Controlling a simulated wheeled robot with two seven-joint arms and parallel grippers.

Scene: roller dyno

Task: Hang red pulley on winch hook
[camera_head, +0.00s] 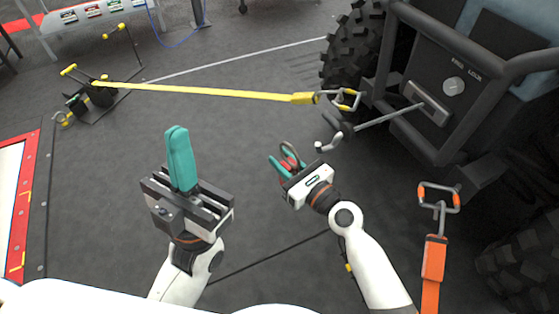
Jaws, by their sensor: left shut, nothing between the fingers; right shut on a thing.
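The red pulley (287,165) sits between the teal fingers of my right gripper (288,169), which is shut on it. A grey metal loop shows at its top, and the fingers hide much of the pulley. The dark winch hook (335,129) is at the end of a straight grey cable (385,117) from the vehicle's winch opening (428,103). The pulley is apart from the hook, to its lower left in the picture. My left gripper (178,135) is shut and empty, pointing up, well left of the pulley.
A yellow strap (200,91) runs from a floor anchor to a hook by the large tyre (352,50). An orange strap (433,265) with a metal hook lies at the right. A red-edged white platform (18,200) is at the left. The floor between is mostly clear.

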